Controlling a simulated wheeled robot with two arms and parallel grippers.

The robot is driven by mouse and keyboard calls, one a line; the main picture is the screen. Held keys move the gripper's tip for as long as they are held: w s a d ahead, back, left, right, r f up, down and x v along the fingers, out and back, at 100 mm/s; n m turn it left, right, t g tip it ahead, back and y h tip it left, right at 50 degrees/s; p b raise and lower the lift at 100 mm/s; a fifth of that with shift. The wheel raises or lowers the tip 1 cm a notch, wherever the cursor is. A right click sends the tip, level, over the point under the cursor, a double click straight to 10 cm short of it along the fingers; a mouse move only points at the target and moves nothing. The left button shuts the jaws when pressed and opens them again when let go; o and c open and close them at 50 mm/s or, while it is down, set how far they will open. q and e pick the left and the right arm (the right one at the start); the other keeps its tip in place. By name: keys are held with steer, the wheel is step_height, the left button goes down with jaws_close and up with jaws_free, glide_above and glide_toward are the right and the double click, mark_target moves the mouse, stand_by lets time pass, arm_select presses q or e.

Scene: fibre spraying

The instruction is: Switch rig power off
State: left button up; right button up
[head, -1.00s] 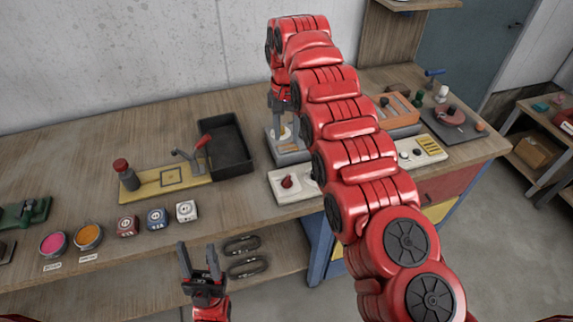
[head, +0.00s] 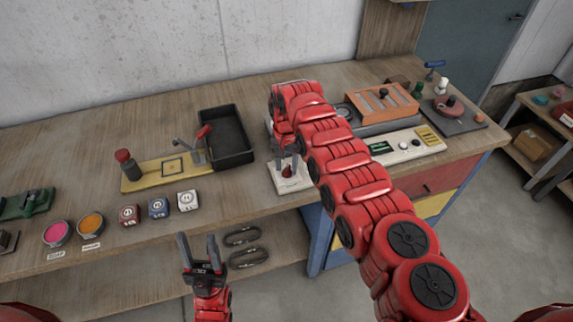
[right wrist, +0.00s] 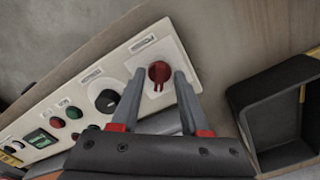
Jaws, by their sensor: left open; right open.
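The red rotary knob (right wrist: 159,72) sits on a white plate at the end of the control panel (right wrist: 85,105). In the head view the red knob (head: 286,173) is partly hidden by my right gripper (head: 288,160). In the right wrist view my right gripper (right wrist: 158,80) is open, its two fingers appearing on either side of the knob. I cannot tell whether they touch it. The knob's grip ridge points toward the gripper. My left gripper (head: 199,245) is open and empty in front of the bench edge.
A black knob (right wrist: 106,100) and several red and green buttons sit along the panel. A black tray (head: 226,137) stands left of the right gripper. Orange rack (head: 383,104) is behind the panel.

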steer(key=shift+s+f, duration=0.1)
steer(key=shift+f, duration=0.3)
steer(key=shift+c, duration=0.3)
jaws_close()
